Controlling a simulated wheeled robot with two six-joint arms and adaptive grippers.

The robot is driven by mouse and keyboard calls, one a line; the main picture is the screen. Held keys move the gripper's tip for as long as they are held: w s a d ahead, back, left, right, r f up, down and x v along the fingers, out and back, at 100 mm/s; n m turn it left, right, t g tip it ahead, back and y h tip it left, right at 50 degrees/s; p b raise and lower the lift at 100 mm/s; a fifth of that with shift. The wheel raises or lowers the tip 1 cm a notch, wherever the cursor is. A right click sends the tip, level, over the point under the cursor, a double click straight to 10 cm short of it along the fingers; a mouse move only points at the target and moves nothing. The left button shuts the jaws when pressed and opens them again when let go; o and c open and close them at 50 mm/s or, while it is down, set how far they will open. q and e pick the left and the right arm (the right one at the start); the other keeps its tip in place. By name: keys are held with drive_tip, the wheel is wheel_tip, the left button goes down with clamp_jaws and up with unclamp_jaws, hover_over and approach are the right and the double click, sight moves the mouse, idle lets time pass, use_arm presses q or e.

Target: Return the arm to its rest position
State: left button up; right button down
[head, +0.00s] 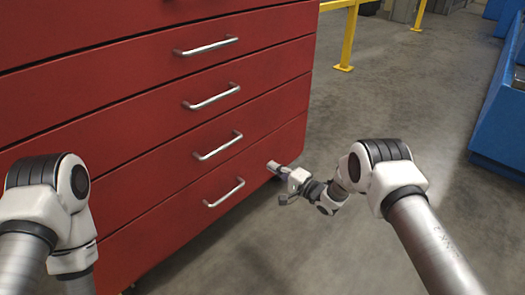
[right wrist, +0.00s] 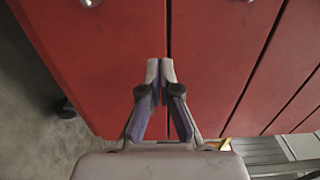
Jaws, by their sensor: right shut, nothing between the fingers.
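My right gripper (head: 273,167) is in front of the lower right part of a red drawer cabinet, near its right edge. In the right wrist view the right gripper (right wrist: 161,72) is shut, its fingertips together with nothing between them. The red cabinet front (right wrist: 110,60) fills most of that view behind the fingers; I cannot tell whether they touch it. My left arm (head: 45,215) shows at the left edge of the head view, but its gripper is not in view.
The red drawer cabinet (head: 110,85) has several shut drawers with metal handles, the lowest one (head: 224,193) left of my right gripper. A yellow rail (head: 349,40) stands behind it. A blue unit (head: 505,115) stands at the far right. Grey floor (head: 410,90) lies open between them.

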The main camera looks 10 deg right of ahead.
drive_tip(key=s+d+f+g+h+p, duration=0.15)
drive_tip(key=s+f, duration=0.25)
drive_tip(key=s, duration=0.4)
drive_tip(key=s+d+f+g+h, duration=0.1)
drive_tip(key=s+f+g+h, duration=0.15)
drive_tip(key=s, duration=0.55)
drive_tip(key=s+d+f+g+h+p, duration=0.1)
drive_tip(key=s+d+f+g+h, duration=0.15)
drive_tip(key=s+f, duration=0.4)
drive_tip(key=s+d+n+g+h, duration=0.2)
drive_tip(key=s+n+g, duration=0.25)
drive_tip(key=s, duration=0.95)
drive_tip(key=s+d+n+g+h, duration=0.3)
drive_tip(key=s+n, duration=0.2)
drive_tip(key=s, duration=0.8)
use_arm(q)
wheel_tip(320, 180, up, 41)
drive_tip(key=p, duration=3.8)
drive_tip(key=shift+r, duration=0.2)
use_arm(e)
wheel_tip(320, 180, up, 39)
drive_tip(key=shift+a+f, duration=0.15)
drive_tip(key=shift+f, duration=0.05)
drive_tip(key=shift+n+y, duration=0.25)
